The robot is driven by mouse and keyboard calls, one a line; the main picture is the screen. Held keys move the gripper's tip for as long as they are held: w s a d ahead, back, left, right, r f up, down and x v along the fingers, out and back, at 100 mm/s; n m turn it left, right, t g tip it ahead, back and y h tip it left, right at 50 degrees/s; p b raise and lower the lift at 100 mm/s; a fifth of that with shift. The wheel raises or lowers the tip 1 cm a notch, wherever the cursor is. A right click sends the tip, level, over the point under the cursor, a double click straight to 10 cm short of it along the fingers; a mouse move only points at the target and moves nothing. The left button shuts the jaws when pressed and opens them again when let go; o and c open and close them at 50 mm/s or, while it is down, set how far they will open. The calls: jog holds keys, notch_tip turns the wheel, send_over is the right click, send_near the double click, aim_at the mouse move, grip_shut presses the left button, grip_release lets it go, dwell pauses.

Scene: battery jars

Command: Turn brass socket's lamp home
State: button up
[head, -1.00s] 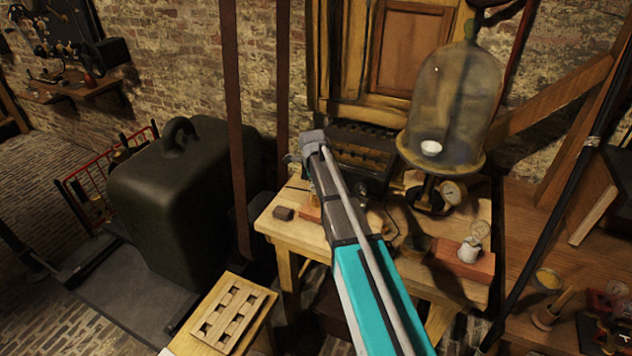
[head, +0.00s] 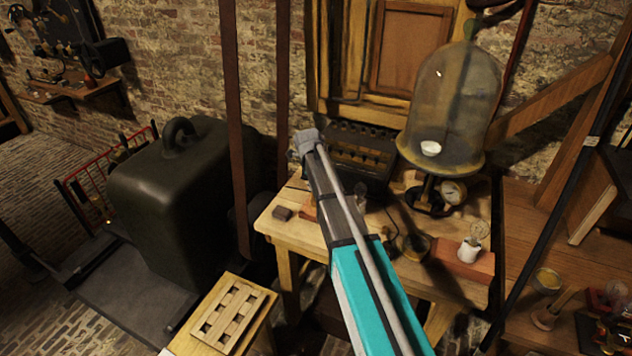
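My arm reaches up over the wooden bench, and my gripper (head: 298,153) is at its far end, above the bench's back left part. The gripper is small and seen from behind, so its fingers and anything between them cannot be made out. A reddish wooden block (head: 309,212) shows below it, partly covered by my arm; no brass socket can be made out there. At the bench's right, a clear glass lamp (head: 479,231) stands in a white socket (head: 468,251) on another reddish block (head: 481,264).
A glass bell jar (head: 455,100) stands on a pump stand with a gauge (head: 453,191) at the back right. A dark slotted box (head: 362,153) is behind my arm. A small dark block (head: 282,213) lies at the bench's left. A large dark weight (head: 180,200) stands left.

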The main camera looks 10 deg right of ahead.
jog(key=shift+m, duration=0.8)
jog(key=o, duration=0.9)
jog(key=shift+c, duration=0.2)
